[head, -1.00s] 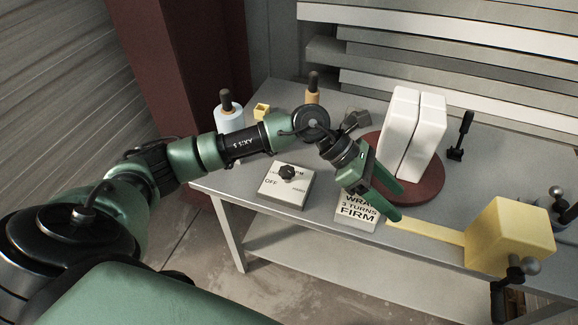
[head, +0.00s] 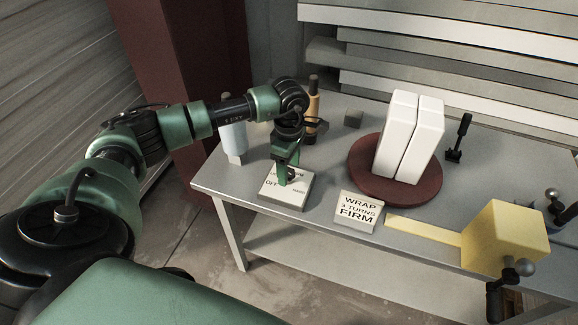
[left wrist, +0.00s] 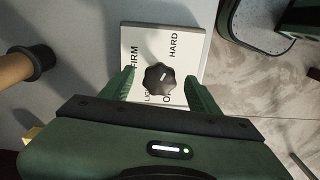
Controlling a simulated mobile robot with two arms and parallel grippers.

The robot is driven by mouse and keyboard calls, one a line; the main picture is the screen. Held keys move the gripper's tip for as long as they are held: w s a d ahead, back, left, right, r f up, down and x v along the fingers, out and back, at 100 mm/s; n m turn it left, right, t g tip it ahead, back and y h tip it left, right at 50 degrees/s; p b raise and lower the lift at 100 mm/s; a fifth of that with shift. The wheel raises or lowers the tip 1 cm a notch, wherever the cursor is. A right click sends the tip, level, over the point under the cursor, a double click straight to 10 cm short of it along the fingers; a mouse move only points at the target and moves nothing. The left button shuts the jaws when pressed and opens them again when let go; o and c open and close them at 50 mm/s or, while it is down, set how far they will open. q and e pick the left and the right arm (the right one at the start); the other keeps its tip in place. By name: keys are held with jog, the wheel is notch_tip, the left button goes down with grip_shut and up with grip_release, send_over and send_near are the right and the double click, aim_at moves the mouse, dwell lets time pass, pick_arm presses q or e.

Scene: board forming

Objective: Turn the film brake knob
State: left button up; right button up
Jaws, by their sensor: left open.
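The film brake knob is a black lobed knob (left wrist: 160,78) with a white pointer mark, on a white plate (left wrist: 190,42) lettered OFF, LIGHT, FIRM and HARD. In the left wrist view the knob lies between the two open green fingers of my left gripper (left wrist: 162,88), with a gap visible on each side. In the head view my left gripper (head: 287,178) points down over the plate (head: 297,199) and mostly hides the knob. My right gripper is not in view.
A sign reading WRAP 3 TURNS FIRM (head: 359,211) stands right of the plate. Behind it, white blocks (head: 408,140) stand on a dark red turntable (head: 360,179). A yellow box (head: 507,237) is at the right.

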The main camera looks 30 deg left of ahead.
pick_arm(q)
jog(key=shift+f, duration=0.35)
grip_shut()
